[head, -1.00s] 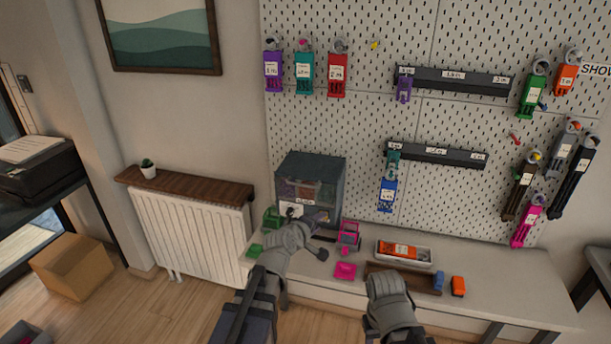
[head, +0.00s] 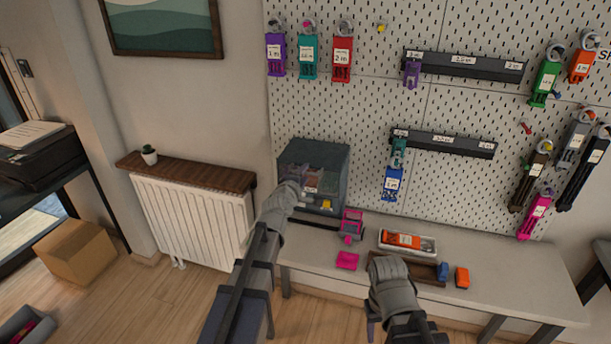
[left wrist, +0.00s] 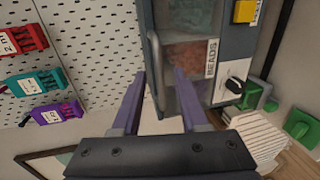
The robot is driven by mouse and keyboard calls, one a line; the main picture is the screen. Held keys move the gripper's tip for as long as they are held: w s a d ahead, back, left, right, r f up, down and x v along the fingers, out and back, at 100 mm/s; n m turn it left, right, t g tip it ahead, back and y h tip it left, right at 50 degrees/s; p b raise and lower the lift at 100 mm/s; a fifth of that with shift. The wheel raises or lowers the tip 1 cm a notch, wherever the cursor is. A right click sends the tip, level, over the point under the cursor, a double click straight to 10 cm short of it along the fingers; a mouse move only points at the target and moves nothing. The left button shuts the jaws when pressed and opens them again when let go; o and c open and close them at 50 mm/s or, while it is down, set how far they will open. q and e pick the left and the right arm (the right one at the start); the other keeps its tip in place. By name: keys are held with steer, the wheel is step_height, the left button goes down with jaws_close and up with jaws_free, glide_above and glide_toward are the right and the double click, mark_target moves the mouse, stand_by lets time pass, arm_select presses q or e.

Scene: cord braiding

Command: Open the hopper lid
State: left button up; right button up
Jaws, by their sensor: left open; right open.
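The hopper (head: 338,165) is a dark grey box with compartments of coloured beads behind a clear front lid (head: 300,172). In the left wrist view the hopper (left wrist: 228,50) has a BEADS label, a yellow block and a knob. The lid (left wrist: 178,50) looks shut, with a thin pale bar along its near edge. My left gripper (head: 294,184) is at the lid's left side. Its open fingers (left wrist: 160,74) show on either side of the bar; contact cannot be told. My right gripper (head: 372,328) is open and empty in front of the bench, its fingers partly hidden.
The bench (head: 510,285) carries a pink device (head: 351,224), a pink piece (head: 347,261), a white tray (head: 425,245) with an orange item, and a brown tray (head: 428,270). The pegboard (head: 450,190) stands behind. A radiator (head: 195,220) is at the left.

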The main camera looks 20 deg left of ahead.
arm_select(q)
steer(key=shift+x, duration=1)
steer(key=shift+s, duration=0.1)
jaws_close()
stand_by(0.6)
